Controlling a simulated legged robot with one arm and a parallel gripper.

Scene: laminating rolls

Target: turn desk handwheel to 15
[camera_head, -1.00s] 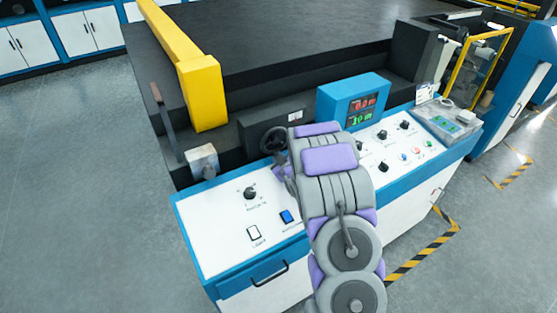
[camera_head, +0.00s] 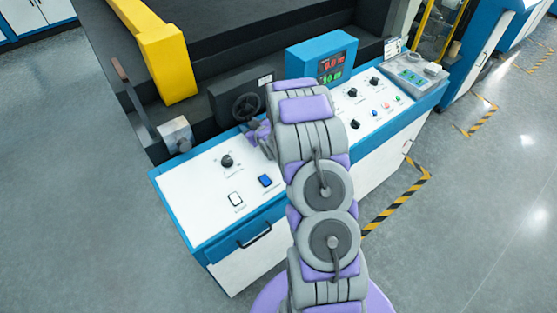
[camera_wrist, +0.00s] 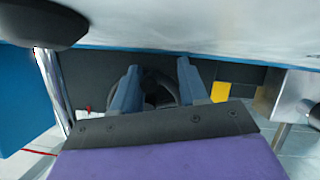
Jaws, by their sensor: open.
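The black desk handwheel (camera_head: 247,107) stands at the back edge of the white control desk (camera_head: 197,207), beside a dark block. My gripper (camera_head: 257,130) is just in front of and below the wheel in the head view, partly hidden by my arm. In the wrist view my gripper (camera_wrist: 158,70) has its two blue-grey fingers apart. The dark handwheel (camera_wrist: 155,90) shows between and behind them. I cannot tell whether the fingers touch the rim. A blue display box (camera_head: 322,58) shows red and green digits too small to read surely.
A knob (camera_head: 227,160), a white switch (camera_head: 236,199) and a blue switch (camera_head: 265,181) sit on the desk's left part. More knobs and buttons are on the right part. A metal block (camera_head: 176,134) and a yellow beam (camera_head: 168,62) stand to the left.

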